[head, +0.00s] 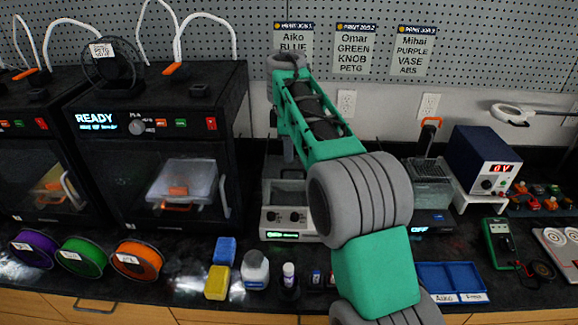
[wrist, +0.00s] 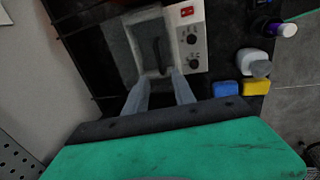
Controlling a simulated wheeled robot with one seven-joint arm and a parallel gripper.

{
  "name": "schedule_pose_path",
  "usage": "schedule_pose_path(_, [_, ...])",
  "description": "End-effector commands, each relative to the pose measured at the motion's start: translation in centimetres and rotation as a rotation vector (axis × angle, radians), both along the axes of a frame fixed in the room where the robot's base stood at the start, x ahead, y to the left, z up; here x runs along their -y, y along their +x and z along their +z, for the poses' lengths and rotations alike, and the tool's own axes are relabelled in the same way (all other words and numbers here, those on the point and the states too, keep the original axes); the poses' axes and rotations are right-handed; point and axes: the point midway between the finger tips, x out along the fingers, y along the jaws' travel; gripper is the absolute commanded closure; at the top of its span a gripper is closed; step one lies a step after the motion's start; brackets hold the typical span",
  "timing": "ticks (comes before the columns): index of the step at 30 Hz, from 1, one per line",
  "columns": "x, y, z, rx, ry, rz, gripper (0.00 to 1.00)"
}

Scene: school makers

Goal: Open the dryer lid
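The dryer (head: 283,218) is a grey box with two dark knobs and a lit green display on its front. It stands on the black bench, partly behind my arm in the head view.
A black printer (head: 150,150) stands left of the dryer. Right are a tank with an orange handle (head: 432,180), a power supply (head: 487,165) and a blue tray (head: 447,276).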

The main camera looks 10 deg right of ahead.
Motion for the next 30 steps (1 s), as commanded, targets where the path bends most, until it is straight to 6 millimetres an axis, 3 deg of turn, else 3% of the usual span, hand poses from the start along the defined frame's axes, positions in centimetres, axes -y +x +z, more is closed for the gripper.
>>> schedule_pose_path(1, [0.1, 0.1, -1.6, -0.005, 0.000, 0.000, 0.69])
schedule_pose_path(3, [0.1, 0.4, -2.9, -0.004, 0.000, 0.000, 0.69])
schedule_pose_path(10, [0.3, 1.1, -6.0, -0.001, 0.001, -0.003, 0.69])
schedule_pose_path(19, [0.3, 1.1, -6.4, -0.001, 0.002, -0.002, 0.69])
schedule_pose_path(30, [0.3, 1.2, -6.4, -0.001, 0.001, -0.002, 0.99])
